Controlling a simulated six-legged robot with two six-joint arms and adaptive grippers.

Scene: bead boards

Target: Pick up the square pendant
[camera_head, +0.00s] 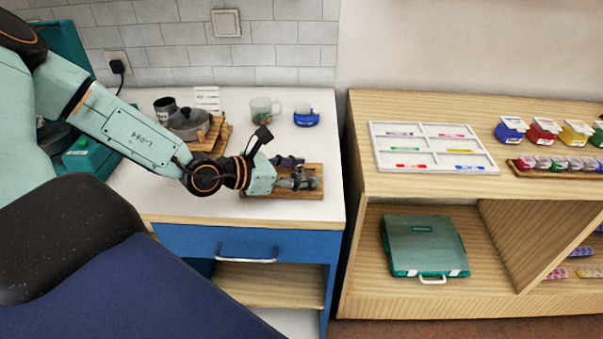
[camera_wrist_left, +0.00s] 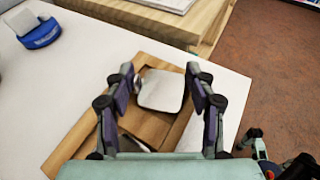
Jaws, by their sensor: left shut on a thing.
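The square pendant (camera_wrist_left: 162,91) is a silvery plate with rounded corners. In the left wrist view it sits between the two fingers of my left gripper (camera_wrist_left: 160,76), over the far part of a wooden board (camera_wrist_left: 72,153). The gripper is shut on it. I cannot tell whether it is clear of the board. In the head view my left gripper (camera_head: 298,177) is over the board (camera_head: 283,194) on the white counter. Fingers hide the pendant there.
A blue-based holder (camera_head: 306,118), a clear cup (camera_head: 264,111) and a grey pot (camera_head: 189,122) stand behind the board. Right of the counter, a wooden shelf carries a white tray (camera_head: 433,170) and several coloured jars. A teal case (camera_head: 424,247) lies below.

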